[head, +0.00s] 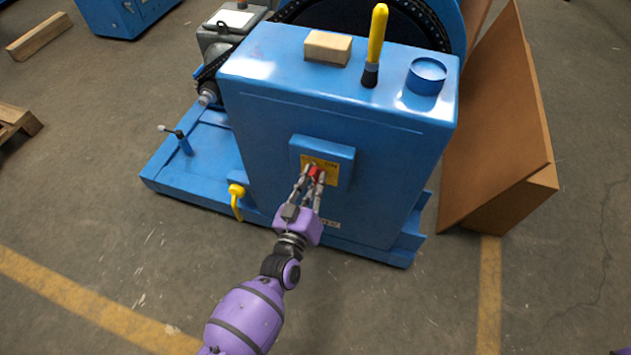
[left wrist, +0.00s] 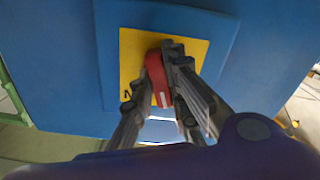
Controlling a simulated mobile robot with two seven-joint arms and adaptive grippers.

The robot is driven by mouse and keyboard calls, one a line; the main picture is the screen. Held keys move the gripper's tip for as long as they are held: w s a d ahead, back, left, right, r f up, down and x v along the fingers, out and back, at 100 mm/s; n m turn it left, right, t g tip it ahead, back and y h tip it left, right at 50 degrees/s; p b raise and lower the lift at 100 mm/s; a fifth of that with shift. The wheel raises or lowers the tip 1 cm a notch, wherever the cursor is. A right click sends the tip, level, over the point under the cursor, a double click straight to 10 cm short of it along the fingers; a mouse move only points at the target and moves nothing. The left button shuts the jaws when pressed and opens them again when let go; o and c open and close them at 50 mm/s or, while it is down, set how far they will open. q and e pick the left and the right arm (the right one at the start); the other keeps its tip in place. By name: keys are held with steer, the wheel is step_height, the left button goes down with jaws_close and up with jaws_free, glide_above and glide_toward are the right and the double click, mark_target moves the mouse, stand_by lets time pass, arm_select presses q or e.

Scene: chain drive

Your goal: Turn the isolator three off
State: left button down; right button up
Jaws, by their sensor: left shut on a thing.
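The isolator is a red knob (head: 315,172) on a yellow plate (head: 331,165) on a blue box on the front of the blue machine housing. In the left wrist view the red knob (left wrist: 154,72) sits between my fingers, in front of the yellow plate (left wrist: 130,48). My left gripper (head: 312,172) is shut on the knob, and its fingers (left wrist: 163,58) hide part of it. The knob's exact angle and most markings on the plate cannot be read. My right gripper is not in view.
On top of the housing (head: 270,95) are a wooden block (head: 327,47), a yellow-handled brush (head: 376,45) and a blue cap (head: 426,76). A yellow hook-like handle (head: 236,199) is left of my gripper. A brown panel (head: 500,130) leans at right. The front floor is clear.

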arm_select(q)
steer(key=n+b, duration=0.1)
steer(key=n, duration=0.3)
steer(key=shift+n, duration=0.3)
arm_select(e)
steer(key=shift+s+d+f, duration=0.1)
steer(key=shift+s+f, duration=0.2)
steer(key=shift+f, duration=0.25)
arm_select(q)
steer(key=c, duration=1.7)
jaws_free()
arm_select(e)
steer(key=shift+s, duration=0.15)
arm_select(q)
steer(key=v, duration=1.2)
